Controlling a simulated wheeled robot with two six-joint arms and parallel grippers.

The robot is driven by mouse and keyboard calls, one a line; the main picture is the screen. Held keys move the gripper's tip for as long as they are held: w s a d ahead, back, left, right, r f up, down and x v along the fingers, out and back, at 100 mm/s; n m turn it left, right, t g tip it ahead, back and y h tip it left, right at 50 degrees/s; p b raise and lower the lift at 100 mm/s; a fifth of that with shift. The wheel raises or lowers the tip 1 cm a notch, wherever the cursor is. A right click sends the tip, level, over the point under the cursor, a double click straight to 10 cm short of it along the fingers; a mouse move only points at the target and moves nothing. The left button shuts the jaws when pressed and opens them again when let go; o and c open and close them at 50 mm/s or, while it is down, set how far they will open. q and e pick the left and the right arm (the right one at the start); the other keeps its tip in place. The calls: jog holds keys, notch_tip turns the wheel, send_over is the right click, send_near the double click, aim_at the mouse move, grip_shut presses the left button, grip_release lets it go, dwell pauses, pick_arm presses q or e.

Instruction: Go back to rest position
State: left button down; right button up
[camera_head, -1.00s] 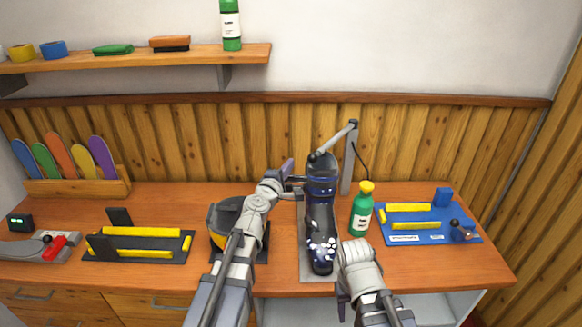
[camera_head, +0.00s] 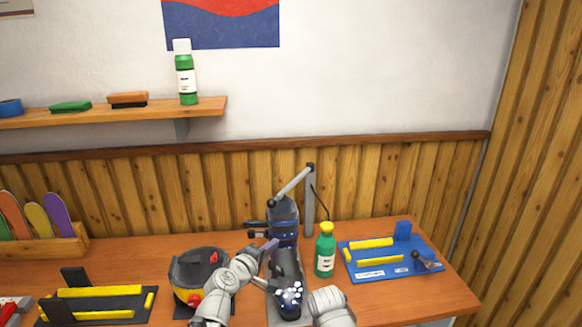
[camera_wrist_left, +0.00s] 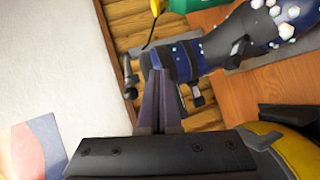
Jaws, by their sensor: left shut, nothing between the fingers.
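My left gripper (camera_head: 268,246) is shut and empty, just left of the dark boot (camera_head: 286,262) on its stand. In the left wrist view its fingers (camera_wrist_left: 162,105) are together with nothing between them, overlapping the blue boot shaft (camera_wrist_left: 190,60) in the picture; I cannot tell whether they touch it. The boot has white hexagonal spots near its toe. My right arm (camera_head: 330,306) shows at the bottom, right of the boot; its gripper is not visible.
A green bottle (camera_head: 325,255) with a yellow cap stands right of the boot. A blue fixture (camera_head: 425,268) lies farther right. A dark round pot (camera_head: 186,274) stands left, partly behind my left arm. A black fixture (camera_head: 97,308) and a wooden rack (camera_head: 70,243) are farther left.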

pick_arm(q)
jog(key=s+f+m+g+y, duration=0.1)
jog(key=s+f+m+g, duration=0.75)
jog(key=f, duration=0.35)
jog(key=s+a+f+m+g+y, duration=0.4)
jog(key=s+a+g+y, duration=0.15)
jog(key=s, duration=0.35)
jog(key=s+d+m, duration=0.3)
jog(key=s+d, duration=0.2)
jog(key=d, duration=0.5)
jog(key=shift+s+f, duration=0.15)
jog(key=shift+s, duration=0.1)
pick_arm(e)
jog(key=shift+c, duration=0.3)
